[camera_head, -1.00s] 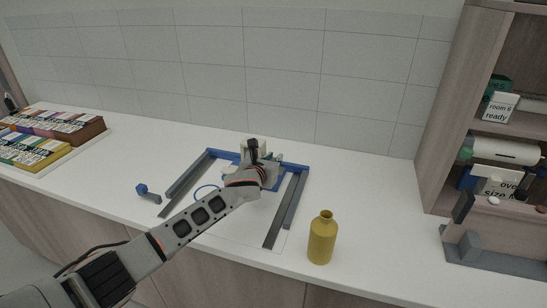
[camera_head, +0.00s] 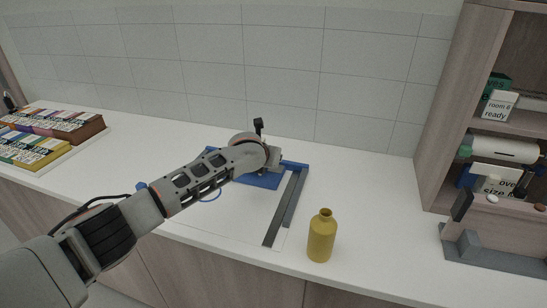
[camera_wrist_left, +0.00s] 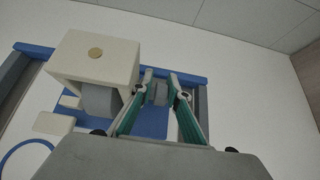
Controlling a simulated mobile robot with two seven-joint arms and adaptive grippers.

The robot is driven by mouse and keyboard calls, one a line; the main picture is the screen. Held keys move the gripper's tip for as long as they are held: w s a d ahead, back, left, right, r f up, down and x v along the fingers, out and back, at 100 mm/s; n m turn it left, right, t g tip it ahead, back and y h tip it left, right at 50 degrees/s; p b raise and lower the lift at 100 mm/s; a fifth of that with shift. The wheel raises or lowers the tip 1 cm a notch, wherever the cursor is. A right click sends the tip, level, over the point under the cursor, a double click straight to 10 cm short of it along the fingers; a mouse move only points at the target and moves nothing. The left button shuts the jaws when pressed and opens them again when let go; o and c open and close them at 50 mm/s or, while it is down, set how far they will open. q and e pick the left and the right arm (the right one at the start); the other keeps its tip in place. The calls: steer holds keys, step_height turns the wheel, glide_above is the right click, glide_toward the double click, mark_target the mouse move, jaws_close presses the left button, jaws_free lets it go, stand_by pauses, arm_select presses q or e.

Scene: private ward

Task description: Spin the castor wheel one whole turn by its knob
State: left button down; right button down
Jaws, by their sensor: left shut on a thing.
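My right gripper is in neither view.
A grey bar (camera_head: 284,208) edges the fixture's right side. A yellow bottle (camera_head: 321,236) stands right of it near the counter's front. Boxes (camera_head: 40,148) lie far left, and a shelf unit (camera_head: 441,140) stands right. The counter between fixture and shelf is mostly clear.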

arm_select(q)
steer(key=c, duration=1.9)
jaws_free()
steer(key=v, duration=1.2)
